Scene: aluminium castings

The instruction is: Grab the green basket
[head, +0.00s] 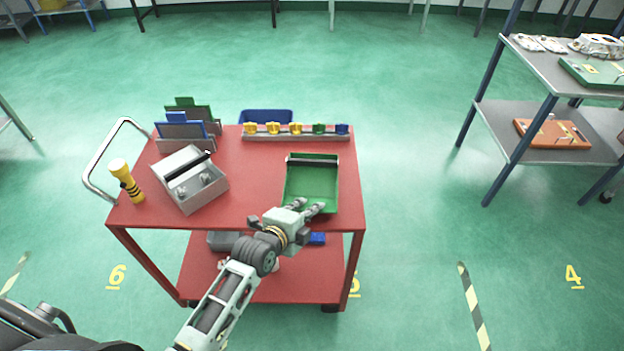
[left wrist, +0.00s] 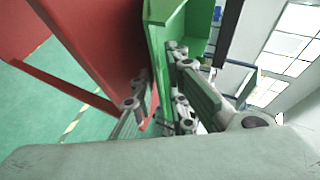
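The green basket (head: 312,182) is an open, shallow bin with a dark bar along its far edge. It sits on the right part of the red cart's top. My left gripper (head: 309,208) is at the basket's near edge, fingers pointing at it. In the left wrist view the basket (left wrist: 160,50) shows just beyond and between the fingers of my left gripper (left wrist: 158,85). The fingers stand apart, so the gripper looks open; whether a finger touches the basket is hard to tell. My right gripper is not in view.
On the red cart (head: 260,205) are a grey box (head: 188,182), a yellow flashlight (head: 125,180), upright blue and green holders (head: 188,125), and a rail with yellow, green and blue pieces (head: 296,133). A blue bin (head: 266,116) shows behind. A shelf (head: 560,75) stands right.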

